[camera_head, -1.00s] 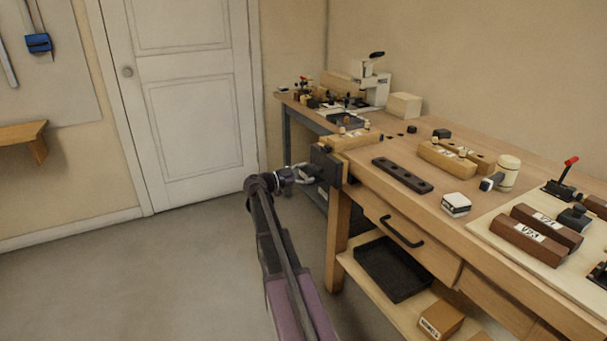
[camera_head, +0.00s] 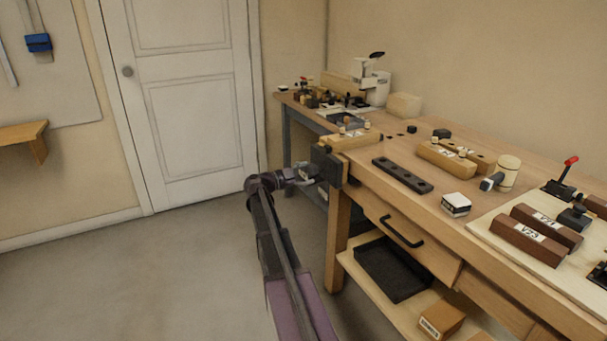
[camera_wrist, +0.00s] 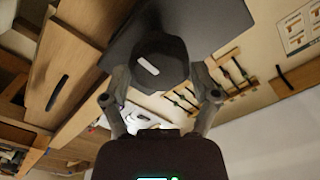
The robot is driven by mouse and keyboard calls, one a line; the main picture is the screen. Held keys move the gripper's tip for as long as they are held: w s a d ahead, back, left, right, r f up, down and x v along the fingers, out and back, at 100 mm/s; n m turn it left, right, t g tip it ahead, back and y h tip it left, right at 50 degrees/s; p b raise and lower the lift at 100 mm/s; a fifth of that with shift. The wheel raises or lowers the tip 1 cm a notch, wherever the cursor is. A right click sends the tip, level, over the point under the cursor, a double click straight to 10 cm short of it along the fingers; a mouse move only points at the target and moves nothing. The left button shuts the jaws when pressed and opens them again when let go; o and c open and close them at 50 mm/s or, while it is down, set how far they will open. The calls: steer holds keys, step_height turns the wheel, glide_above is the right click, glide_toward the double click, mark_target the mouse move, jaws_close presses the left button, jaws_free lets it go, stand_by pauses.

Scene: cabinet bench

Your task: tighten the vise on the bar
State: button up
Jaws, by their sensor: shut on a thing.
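The vise (camera_head: 327,164) is a dark, upright jaw plate at the left end of the wooden bench. It also shows in the wrist view as a large dark plate (camera_wrist: 208,22). A dark faceted vise knob (camera_wrist: 160,73) with a white mark stands out from the plate. My gripper (camera_wrist: 161,84) is shut on this knob, one finger on each side. In the head view my gripper (camera_head: 308,173) is against the outer side of the vise. A light wooden bar (camera_head: 352,141) lies just behind the jaw plate; its contact with the jaws cannot be made out.
The bench top holds a dark strip with holes (camera_head: 402,175), a mallet (camera_head: 506,174), a white-sided block (camera_head: 456,204) and labelled brown blocks (camera_head: 527,241). A drawer (camera_head: 410,235) and a shelf with a black tray (camera_head: 392,268) lie below. Floor left of the bench is clear.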

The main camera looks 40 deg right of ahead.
steer(key=o, duration=0.9)
steer(key=shift+w+d, duration=0.15)
steer(key=shift+w, duration=0.1)
steer(key=shift+s+a, duration=0.1)
steer(key=shift+a, duration=0.1)
steer(key=shift+a, duration=0.15)
steer(key=shift+v, duration=3.3)
steer(key=shift+s+f, duration=0.1)
steer(key=shift+f, duration=0.05)
